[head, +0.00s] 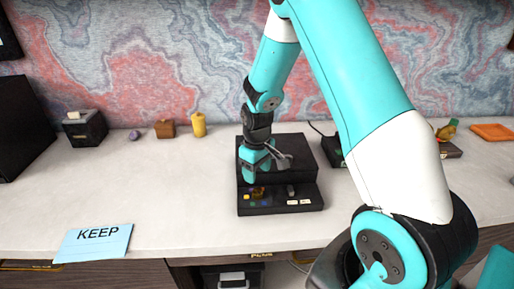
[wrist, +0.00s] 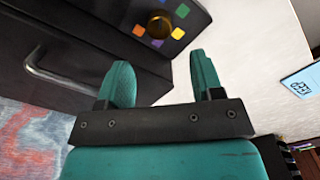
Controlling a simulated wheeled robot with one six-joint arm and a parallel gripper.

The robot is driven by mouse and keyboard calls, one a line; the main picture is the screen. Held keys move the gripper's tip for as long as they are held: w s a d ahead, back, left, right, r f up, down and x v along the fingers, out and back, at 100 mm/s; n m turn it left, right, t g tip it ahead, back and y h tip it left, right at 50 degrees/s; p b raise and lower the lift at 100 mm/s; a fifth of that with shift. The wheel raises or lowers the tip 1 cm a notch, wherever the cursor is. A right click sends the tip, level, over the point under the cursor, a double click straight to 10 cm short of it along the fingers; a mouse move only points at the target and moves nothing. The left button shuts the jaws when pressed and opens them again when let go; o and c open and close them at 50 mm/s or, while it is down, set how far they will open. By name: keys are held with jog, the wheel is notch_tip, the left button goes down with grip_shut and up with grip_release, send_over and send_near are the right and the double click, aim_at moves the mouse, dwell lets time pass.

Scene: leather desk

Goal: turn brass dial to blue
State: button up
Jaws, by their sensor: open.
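The brass dial (wrist: 160,24) is a round knob on the dark face of a black box (wrist: 90,40). I cannot tell which patch the dial points to. In the head view the dial (head: 257,190) sits on the low front part of the box, at left. My gripper (wrist: 158,62) is open and empty, its two teal fingers apart from the dial. In the head view my gripper (head: 268,160) is above the box and hides part of it.
The box has a metal handle (wrist: 60,78) and pale buttons (head: 299,202). A blue KEEP card (head: 95,243) lies at front left. A yellow cylinder (head: 198,124), a brown block (head: 165,129) and a small dark box (head: 84,128) stand at the back left. The desk between is clear.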

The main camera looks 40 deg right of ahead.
notch_tip(320, 180, up, 10)
jog(key=shift+f, duration=0.2)
dwell(0.4)
jog(key=s+a+r+n+y, duration=0.1)
jog(key=s+a+r, duration=0.3)
jog(key=a, duration=0.3)
jog(key=s+a+r+n+y, duration=0.1)
jog(key=s+a+r, duration=0.35)
jog(key=a, duration=0.35)
jog(key=s+a+r+n+y, duration=0.2)
jog(key=s+a, duration=0.5)
jog(key=s, duration=0.6)
jog(key=shift+s+a+r+n, duration=0.2)
jog(key=shift+s+r+n, duration=0.15)
jog(key=shift+r, duration=0.35)
